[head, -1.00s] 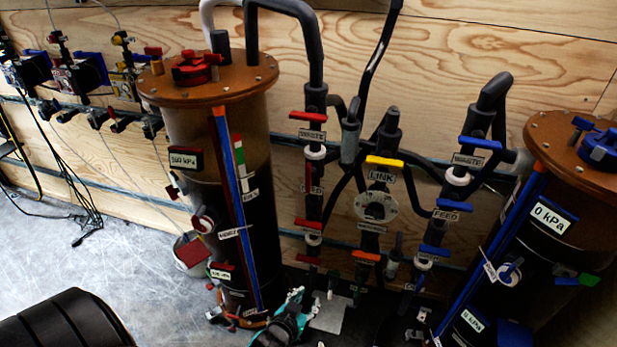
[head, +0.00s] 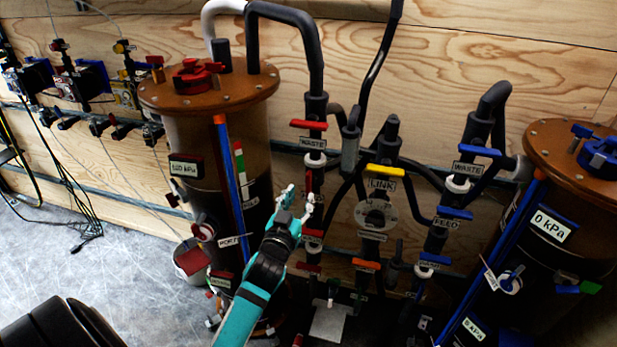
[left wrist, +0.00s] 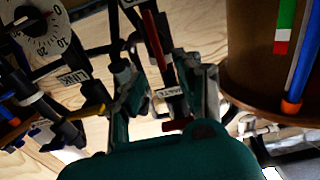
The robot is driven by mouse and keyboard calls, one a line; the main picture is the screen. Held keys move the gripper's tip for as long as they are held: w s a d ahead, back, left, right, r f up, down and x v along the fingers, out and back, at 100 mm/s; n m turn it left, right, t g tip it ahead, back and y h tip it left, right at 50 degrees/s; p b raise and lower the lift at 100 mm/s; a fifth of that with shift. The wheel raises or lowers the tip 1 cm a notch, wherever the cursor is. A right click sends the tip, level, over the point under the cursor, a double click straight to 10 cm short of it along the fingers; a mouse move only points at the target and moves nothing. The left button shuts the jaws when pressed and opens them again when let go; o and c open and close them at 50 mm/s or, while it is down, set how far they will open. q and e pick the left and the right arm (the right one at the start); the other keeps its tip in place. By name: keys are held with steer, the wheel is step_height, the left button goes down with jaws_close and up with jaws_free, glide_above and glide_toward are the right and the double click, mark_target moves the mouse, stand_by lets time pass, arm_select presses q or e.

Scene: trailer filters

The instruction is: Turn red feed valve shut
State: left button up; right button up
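The red feed valve's handle (head: 308,179) is a dark red bar lying along its vertical pipe, below the red waste handle (head: 309,125). My left gripper (head: 297,198) is in front of that pipe, hiding the feed label and part of the handle. In the upside-down left wrist view, the feed handle (left wrist: 153,40) is a long red bar along the pipe. My open left gripper (left wrist: 165,78) has one finger on each side of the pipe line; contact cannot be told. The waste handle (left wrist: 178,125) lies crosswise there. My right gripper is not in view.
The left brown-lidded tank (head: 250,110) stands close beside the arm. The yellow link handle (head: 384,171) and gauge (head: 377,214) are just right of the pipe. Blue-handled valves (head: 454,213) and the right tank (head: 590,185) stand farther right.

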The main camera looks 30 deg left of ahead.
mark_target(308, 183)
arm_select(q)
steer(key=x, duration=0.8)
steer(key=shift+w+p, duration=0.1)
steer(key=shift+p, duration=0.3)
steer(key=shift+c, duration=0.2)
steer(key=shift+f, duration=0.1)
jaws_close()
